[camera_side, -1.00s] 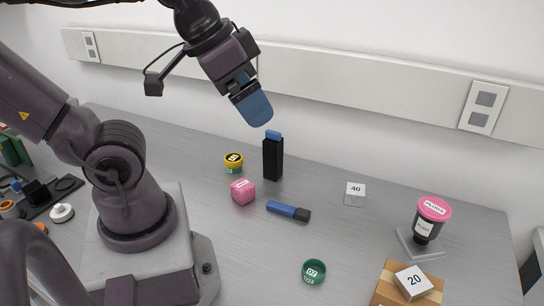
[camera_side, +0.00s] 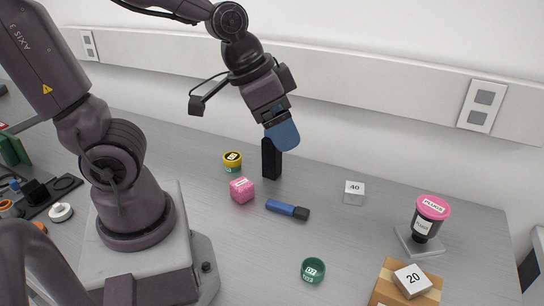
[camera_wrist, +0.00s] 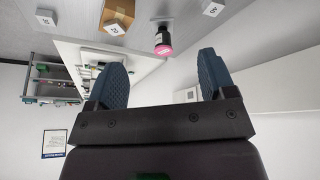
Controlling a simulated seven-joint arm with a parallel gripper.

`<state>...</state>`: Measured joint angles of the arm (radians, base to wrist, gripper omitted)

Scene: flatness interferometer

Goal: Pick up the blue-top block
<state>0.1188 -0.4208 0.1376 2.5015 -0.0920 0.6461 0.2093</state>
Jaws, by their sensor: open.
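The black block (camera_side: 268,160) stands upright on the grey table in the side view. Its blue top, seen a second ago, is now hidden behind my gripper. My gripper (camera_side: 284,146) points down at the block's upper part, with its blue fingers overlapping the block's top right in this view. I cannot tell whether they touch it or straddle it. In the wrist view my gripper (camera_wrist: 162,68) has its two blue fingers wide apart with nothing between them that I can identify as the block. The block does not show there.
Farther right are a block marked 40 (camera_side: 354,188), a pink-lidded black jar (camera_side: 430,218), a green ring (camera_side: 313,270) and a block marked 20 (camera_side: 412,279).

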